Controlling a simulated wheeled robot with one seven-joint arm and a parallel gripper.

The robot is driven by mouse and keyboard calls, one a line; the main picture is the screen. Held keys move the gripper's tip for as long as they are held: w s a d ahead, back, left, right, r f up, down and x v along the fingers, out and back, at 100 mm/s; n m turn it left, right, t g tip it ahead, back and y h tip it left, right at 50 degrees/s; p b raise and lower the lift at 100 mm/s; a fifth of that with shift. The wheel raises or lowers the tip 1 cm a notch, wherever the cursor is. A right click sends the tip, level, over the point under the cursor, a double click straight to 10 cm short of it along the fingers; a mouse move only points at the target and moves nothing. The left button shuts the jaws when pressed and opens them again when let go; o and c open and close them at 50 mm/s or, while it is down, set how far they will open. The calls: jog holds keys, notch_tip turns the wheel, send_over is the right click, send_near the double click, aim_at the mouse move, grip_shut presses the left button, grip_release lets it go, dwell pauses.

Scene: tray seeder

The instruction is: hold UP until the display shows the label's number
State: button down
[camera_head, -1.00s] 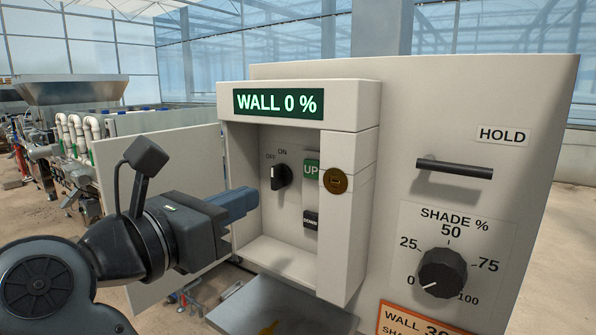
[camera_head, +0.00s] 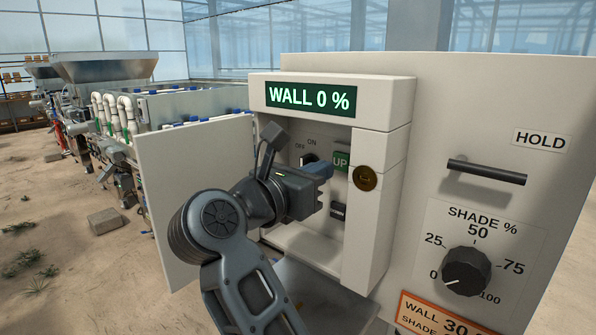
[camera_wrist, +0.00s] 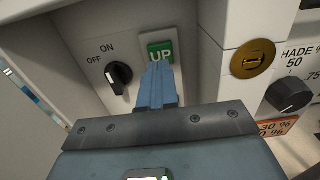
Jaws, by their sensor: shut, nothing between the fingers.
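The green UP button (camera_head: 341,161) sits in the recess of the open control box, above the black DOWN button (camera_head: 338,211). The display (camera_head: 311,99) reads WALL 0 %. The orange label (camera_head: 440,315) at the lower right reads WALL 30-something, its end cut off or unclear. My gripper (camera_head: 322,171) is shut and empty, its tips just left of the UP button. In the wrist view the blue fingers (camera_wrist: 158,84) point at the lower edge of the UP button (camera_wrist: 160,52); whether they touch it I cannot tell.
The ON/OFF knob (camera_wrist: 119,76) is left of the UP button, partly behind my gripper in the head view. A brass lock (camera_head: 365,178) is on the box's right wall. The SHADE % dial (camera_head: 466,272) and HOLD handle (camera_head: 487,172) are further right. The box door (camera_head: 195,195) stands open left.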

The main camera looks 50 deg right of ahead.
aim_at(339, 163)
jog(key=shift+d+p, duration=0.4)
jog(key=shift+d, duration=1.1)
